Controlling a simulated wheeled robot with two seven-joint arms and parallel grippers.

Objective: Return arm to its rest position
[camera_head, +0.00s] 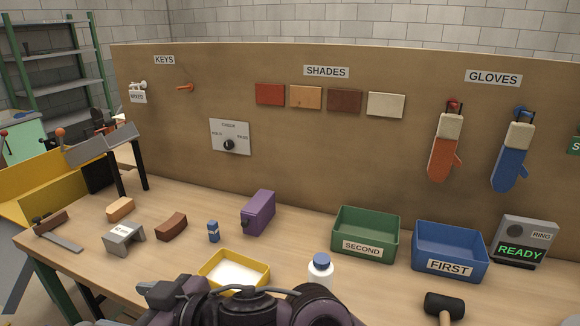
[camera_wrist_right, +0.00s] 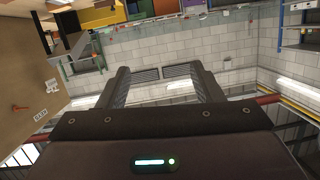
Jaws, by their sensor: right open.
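My right gripper (camera_wrist_right: 165,88) shows in the right wrist view with its two dark fingers spread apart and nothing between them. Beyond the fingers are the brick wall and floor of the room, far off. In the head view, dark arm links of mine cross the bottom middle, in front of the bench's near edge; I cannot make out gripper fingers on them. My left gripper is not in view.
The wooden bench (camera_head: 185,262) holds a yellow tray (camera_head: 257,270), white bottle (camera_head: 320,268), purple box (camera_head: 258,213), green bin (camera_head: 368,245), blue bin (camera_head: 450,262), mallet (camera_head: 444,305) and several bricks. A READY panel (camera_head: 524,240) stands at right. A brown board (camera_head: 300,150) rises behind.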

